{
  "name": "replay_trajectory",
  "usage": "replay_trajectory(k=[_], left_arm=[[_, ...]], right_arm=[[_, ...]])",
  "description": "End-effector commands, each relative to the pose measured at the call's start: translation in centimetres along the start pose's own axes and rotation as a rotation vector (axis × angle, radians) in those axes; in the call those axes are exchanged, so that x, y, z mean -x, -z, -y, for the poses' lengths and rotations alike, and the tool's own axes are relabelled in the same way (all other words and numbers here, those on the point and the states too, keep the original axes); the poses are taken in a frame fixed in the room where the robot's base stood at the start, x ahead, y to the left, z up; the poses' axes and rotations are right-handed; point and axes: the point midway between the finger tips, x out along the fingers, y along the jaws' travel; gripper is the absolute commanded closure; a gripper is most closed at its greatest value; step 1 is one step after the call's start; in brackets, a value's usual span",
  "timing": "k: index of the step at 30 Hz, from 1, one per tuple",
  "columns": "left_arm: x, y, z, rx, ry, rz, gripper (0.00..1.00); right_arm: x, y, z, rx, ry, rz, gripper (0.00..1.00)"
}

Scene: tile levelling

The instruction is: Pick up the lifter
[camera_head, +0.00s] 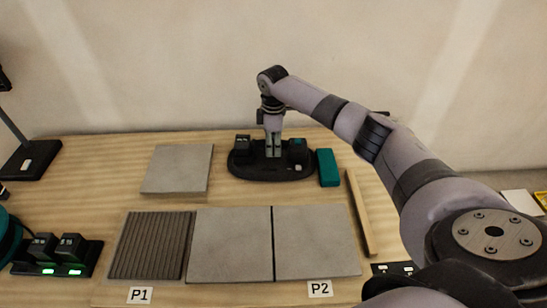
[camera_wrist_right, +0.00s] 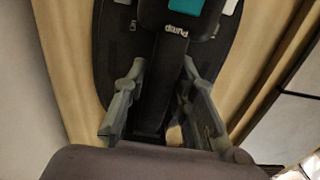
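The lifter (camera_head: 243,172) lies on the table behind the tiles. It has a black oval base, dark blocks at both ends and a handle bar between them. My right gripper (camera_head: 273,152) points straight down at its middle. In the right wrist view the lifter's black handle (camera_wrist_right: 163,85), beside the word "Pump", runs between the two grey fingers of the gripper (camera_wrist_right: 160,80). The fingers stand apart with a gap on the left of the handle; contact on the right is unclear. The lifter rests on the table. My left gripper is not in view.
A teal block (camera_head: 328,168) stands close to the lifter's right, and a wooden strip (camera_head: 359,212) lies beyond it. A loose grey tile (camera_head: 177,169) lies to the left. Two laid tiles (camera_head: 229,245) (camera_head: 316,241) and a ridged adhesive bed (camera_head: 151,246) are in front.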

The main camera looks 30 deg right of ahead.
Motion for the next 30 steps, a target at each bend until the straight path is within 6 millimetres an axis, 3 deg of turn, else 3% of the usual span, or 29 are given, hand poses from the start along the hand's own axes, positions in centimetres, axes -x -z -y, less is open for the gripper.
replay_trajectory(k=[10,30], left_arm=[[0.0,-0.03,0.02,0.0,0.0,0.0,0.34],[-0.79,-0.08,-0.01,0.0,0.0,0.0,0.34]], right_arm=[[0.03,-0.01,-0.01,0.0,0.0,0.0,1.0],[0.56,0.05,-0.18,0.0,-0.004,-0.004,1.0]])
